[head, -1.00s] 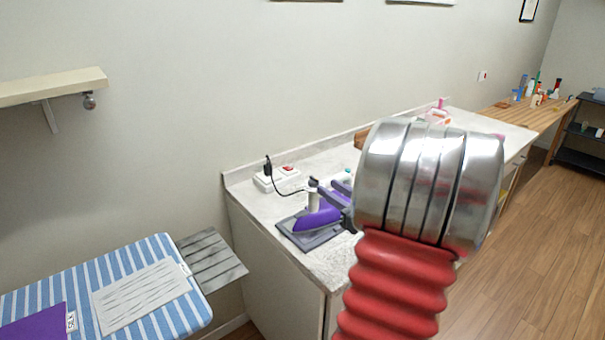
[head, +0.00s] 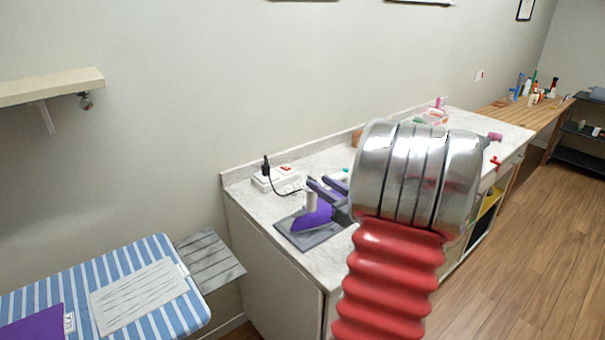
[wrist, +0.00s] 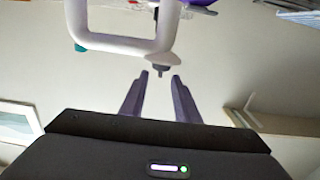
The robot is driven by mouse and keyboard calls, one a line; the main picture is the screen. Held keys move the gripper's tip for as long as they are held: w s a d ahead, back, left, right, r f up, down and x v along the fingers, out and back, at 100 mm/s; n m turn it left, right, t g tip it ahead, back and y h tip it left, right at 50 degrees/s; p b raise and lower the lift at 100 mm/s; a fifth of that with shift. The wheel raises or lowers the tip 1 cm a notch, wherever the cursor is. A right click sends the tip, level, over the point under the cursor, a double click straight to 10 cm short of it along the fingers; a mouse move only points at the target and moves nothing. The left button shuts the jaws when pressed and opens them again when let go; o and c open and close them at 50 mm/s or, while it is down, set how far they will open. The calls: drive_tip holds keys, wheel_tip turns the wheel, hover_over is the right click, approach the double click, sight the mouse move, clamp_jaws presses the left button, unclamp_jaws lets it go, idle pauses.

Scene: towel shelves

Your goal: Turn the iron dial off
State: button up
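The iron (head: 312,217) has a purple body and a white upper part, and rests on a grey mat (head: 323,238) on the counter. In the wrist view its white looped handle (wrist: 120,45) fills the top, with a small dark knob (wrist: 160,72) at its lower edge. I cannot tell whether this knob is the dial. My gripper (wrist: 160,77) is open, its two fingertips on either side of the knob in that view. I see no clear contact. In the head view my gripper (head: 318,181) reaches over the iron from the right, and my wrist hides what lies behind.
A white socket box (head: 275,180) with a red switch and a black plug stands behind the iron. A striped ironing board (head: 150,310) is at lower left, and a wall shelf (head: 50,86) is above it. A wooden bench (head: 530,115) with bottles is at far right.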

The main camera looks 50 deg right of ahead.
sight(308, 176)
drive_tip(key=x, duration=0.9)
drive_tip(key=shift+w, duration=0.15)
drive_tip(key=c, duration=0.6)
drive_tip(key=shift+a, duration=0.15)
drive_tip(key=shift+c, duration=0.4)
